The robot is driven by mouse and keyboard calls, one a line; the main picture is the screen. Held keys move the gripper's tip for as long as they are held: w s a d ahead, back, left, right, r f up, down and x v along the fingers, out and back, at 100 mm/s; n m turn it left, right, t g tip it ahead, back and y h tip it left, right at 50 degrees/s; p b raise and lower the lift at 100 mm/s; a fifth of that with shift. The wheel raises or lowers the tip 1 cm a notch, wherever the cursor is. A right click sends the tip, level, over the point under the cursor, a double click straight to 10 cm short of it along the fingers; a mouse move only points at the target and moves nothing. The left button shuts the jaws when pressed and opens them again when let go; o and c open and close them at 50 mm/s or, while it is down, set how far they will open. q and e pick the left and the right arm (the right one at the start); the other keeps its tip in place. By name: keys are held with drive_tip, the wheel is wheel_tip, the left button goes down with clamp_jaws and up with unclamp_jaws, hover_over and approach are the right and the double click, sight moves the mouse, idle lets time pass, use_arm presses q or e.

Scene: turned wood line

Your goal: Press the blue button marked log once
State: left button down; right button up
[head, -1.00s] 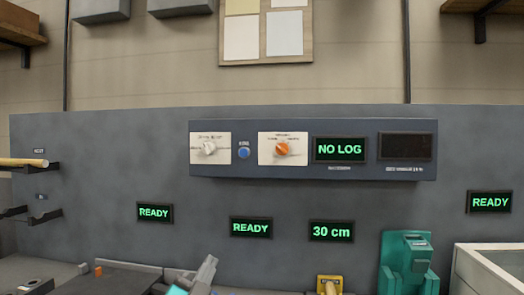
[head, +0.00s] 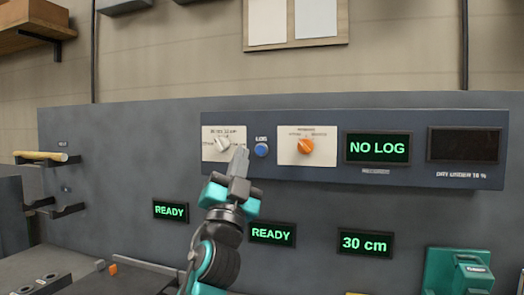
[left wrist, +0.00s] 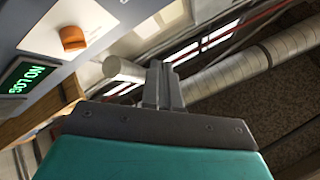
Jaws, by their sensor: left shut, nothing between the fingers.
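The blue button (head: 262,150) under the label LOG sits on the dark blue control panel (head: 350,185), between a white knob and an orange knob. My left gripper (head: 241,158) is raised in front of the panel, just left of and slightly below the button. Its fingers are shut and empty, with the tips overlapping the lower right of the white knob's plate; contact cannot be told. The left wrist view shows the shut fingers (left wrist: 160,85) at its middle; the button is not seen there. My right gripper is not in view.
The white knob (head: 222,144) is close to the fingertips. The orange knob (head: 305,146) also shows in the left wrist view (left wrist: 73,38). A display (head: 377,147) reads NO LOG. Lower displays read READY (head: 271,233) and 30 cm (head: 365,243). A teal device (head: 458,272) stands lower right.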

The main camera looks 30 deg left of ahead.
sight(261, 150)
use_arm(q)
drive_tip(key=shift+w, duration=0.1)
drive_tip(key=shift+w+a+b, duration=0.35)
drive_tip(key=shift+w+b, duration=0.4)
drive_tip(key=shift+w, duration=0.65)
drive_tip(key=shift+w+a+b, duration=0.3)
drive_tip(key=shift+w+b, duration=0.45)
drive_tip(key=shift+w, duration=0.7)
drive_tip(key=shift+w+a+b, duration=0.35)
drive_tip(key=shift+w+b, duration=0.4)
drive_tip(key=shift+w, duration=0.65)
drive_tip(key=shift+f, duration=0.1)
drive_tip(key=shift+w+a+b, duration=0.1)
drive_tip(key=shift+w+b, duration=0.3)
drive_tip(key=shift+w, duration=0.05)
drive_tip(key=shift+w+a+b, duration=0.1)
drive_tip(key=shift+w+b, duration=0.2)
drive_tip(key=shift+b, duration=0.1)
drive_tip(key=shift+s, duration=0.1)
drive_tip(key=shift+s+d+p, duration=0.2)
drive_tip(key=shift+s+p, duration=0.4)
drive_tip(key=shift+s, duration=0.05)
